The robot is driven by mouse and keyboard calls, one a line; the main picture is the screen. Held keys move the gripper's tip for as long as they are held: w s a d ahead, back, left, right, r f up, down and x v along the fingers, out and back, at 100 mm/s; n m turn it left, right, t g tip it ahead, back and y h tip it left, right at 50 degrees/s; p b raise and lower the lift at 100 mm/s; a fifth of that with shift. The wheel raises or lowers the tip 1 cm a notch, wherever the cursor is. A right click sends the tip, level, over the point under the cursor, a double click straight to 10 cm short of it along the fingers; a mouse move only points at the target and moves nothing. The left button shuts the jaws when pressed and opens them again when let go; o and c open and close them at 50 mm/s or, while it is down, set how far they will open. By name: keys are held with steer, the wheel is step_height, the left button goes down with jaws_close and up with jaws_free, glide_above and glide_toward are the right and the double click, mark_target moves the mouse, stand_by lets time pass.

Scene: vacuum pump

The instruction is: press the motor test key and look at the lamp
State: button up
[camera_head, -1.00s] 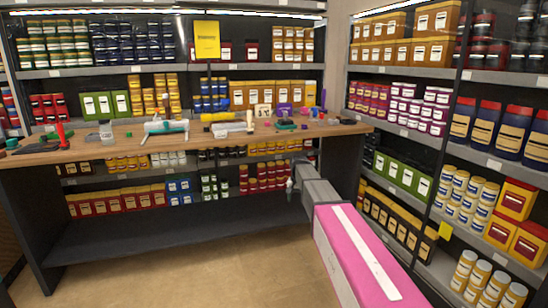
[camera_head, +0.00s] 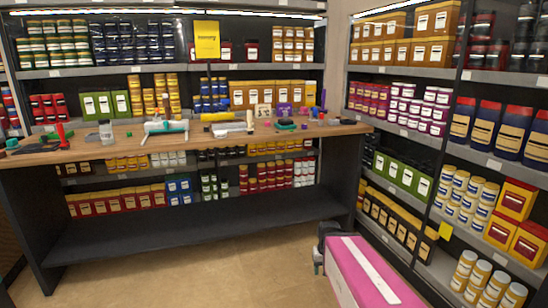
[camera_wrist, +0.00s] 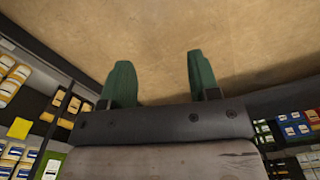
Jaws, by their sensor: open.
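Parts of a vacuum pump may be among the items on the wooden bench (camera_head: 85,151), but I cannot make out a motor test key or a lamp. A white and teal device (camera_head: 166,126) lies on the left half of the bench. A yellow cylinder (camera_head: 221,116) and a pale grey piece (camera_head: 232,129) lie near its middle. My gripper (camera_wrist: 159,62) is open and empty in the wrist view, its two green fingers apart over bare floor.
A shelf of jars and boxes (camera_head: 408,133) stands close on the right. Small items, with a purple block (camera_head: 284,108), crowd the bench's right half. A red upright tool (camera_head: 62,136) is at its left. The floor (camera_head: 200,265) before the bench is clear.

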jaws_close()
stand_by(1.5)
